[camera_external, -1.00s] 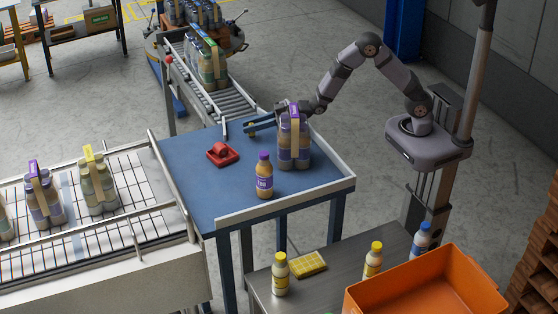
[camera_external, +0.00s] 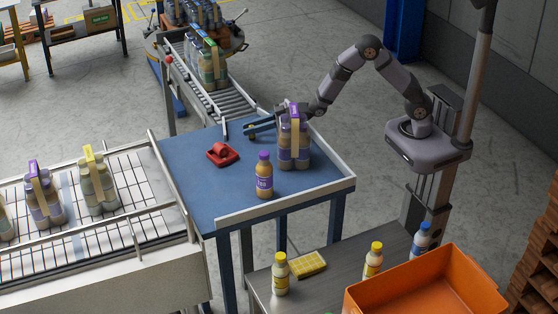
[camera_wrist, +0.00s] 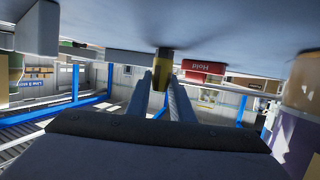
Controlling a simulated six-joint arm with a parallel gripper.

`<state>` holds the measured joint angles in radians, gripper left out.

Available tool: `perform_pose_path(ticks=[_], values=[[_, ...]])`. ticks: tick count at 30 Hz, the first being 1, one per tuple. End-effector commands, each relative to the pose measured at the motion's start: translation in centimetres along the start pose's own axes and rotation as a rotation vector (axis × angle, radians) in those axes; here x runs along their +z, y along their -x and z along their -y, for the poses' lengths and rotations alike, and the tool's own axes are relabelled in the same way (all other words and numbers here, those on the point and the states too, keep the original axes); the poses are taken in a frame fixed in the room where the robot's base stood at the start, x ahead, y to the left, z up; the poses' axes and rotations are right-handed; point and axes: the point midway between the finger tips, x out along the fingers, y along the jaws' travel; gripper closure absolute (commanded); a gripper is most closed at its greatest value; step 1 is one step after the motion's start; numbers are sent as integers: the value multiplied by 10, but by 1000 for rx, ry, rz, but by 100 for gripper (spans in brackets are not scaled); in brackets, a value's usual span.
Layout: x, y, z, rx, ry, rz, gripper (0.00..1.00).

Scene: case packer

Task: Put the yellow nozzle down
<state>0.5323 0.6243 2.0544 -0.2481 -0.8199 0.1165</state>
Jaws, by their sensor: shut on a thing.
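The small yellow nozzle (camera_wrist: 163,70) with a dark end is between my fingertips in the wrist view. My gripper (camera_wrist: 163,88) is shut on it. In the external view my gripper (camera_external: 250,130) is low over the back edge area of the blue table (camera_external: 200,185), and the nozzle shows only as a small speck. The wrist view is upside down, with the table surface along the top. The nozzle's dark end is at or very near that surface; I cannot tell if it touches.
A purple-capped bottle (camera_external: 264,176) and a bottle pack (camera_external: 294,142) stand on the table. A roller conveyor (camera_external: 225,97) meets its back edge. The table's left front is clear.

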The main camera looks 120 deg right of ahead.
Motion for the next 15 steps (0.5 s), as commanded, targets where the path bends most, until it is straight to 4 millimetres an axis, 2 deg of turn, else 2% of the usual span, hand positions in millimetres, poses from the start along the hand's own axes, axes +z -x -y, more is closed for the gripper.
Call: perform_pose_path(ticks=[3, 4, 6, 7, 15], values=[[2, -1, 0, 0, 0, -1, 100], [2, -1, 0, 0, 0, -2, 77], [1, -1, 0, 0, 0, -1, 60], [1, -1, 0, 0, 0, -1, 58], [2, -1, 0, 0, 0, 0, 58]])
